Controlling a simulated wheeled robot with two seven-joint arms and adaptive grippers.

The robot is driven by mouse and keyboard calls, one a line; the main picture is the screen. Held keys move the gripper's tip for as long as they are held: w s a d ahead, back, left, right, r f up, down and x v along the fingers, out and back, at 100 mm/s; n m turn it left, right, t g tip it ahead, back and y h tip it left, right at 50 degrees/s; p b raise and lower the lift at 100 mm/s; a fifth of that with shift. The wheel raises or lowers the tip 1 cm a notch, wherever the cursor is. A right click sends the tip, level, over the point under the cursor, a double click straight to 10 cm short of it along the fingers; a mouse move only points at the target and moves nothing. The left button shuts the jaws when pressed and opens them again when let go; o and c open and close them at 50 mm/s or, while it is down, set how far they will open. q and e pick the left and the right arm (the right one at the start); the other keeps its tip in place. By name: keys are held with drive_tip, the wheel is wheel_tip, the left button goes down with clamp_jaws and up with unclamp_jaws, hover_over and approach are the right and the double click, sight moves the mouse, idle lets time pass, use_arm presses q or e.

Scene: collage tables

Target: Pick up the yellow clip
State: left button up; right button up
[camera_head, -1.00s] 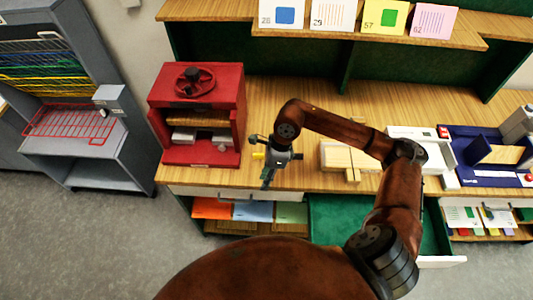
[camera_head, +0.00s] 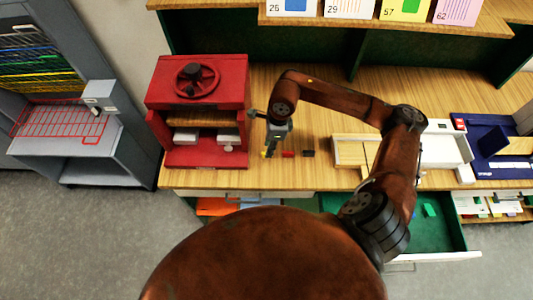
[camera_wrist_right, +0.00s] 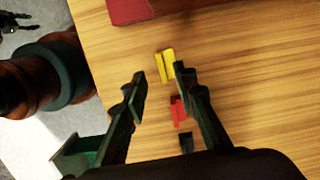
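The yellow clip (camera_wrist_right: 165,66) lies on the wooden tabletop in the right wrist view, just beyond the fingertips. My right gripper (camera_wrist_right: 158,84) is open, with its two fingers apart and nothing between them. In the head view the right gripper (camera_head: 271,146) points down over the table beside the red press, and a small yellow bit of the clip (camera_head: 264,154) shows by its fingertips. The left gripper is not visible in the head view.
A red clip (camera_wrist_right: 178,111) and a black clip (camera_wrist_right: 186,143) lie in a row with the yellow one. The red press (camera_head: 198,112) stands close on the left. A wooden tray (camera_head: 350,151) is on the right. A green drawer (camera_head: 440,232) stands open below the tabletop.

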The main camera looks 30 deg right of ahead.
wheel_tip(320, 180, down, 3)
drive_tip(key=shift+w+r, duration=0.1)
drive_tip(key=shift+w, duration=0.05)
drive_tip(key=shift+f, duration=0.6)
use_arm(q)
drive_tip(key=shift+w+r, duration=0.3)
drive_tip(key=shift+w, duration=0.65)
use_arm(e)
drive_tip(key=shift+a, duration=0.1)
clamp_jaws()
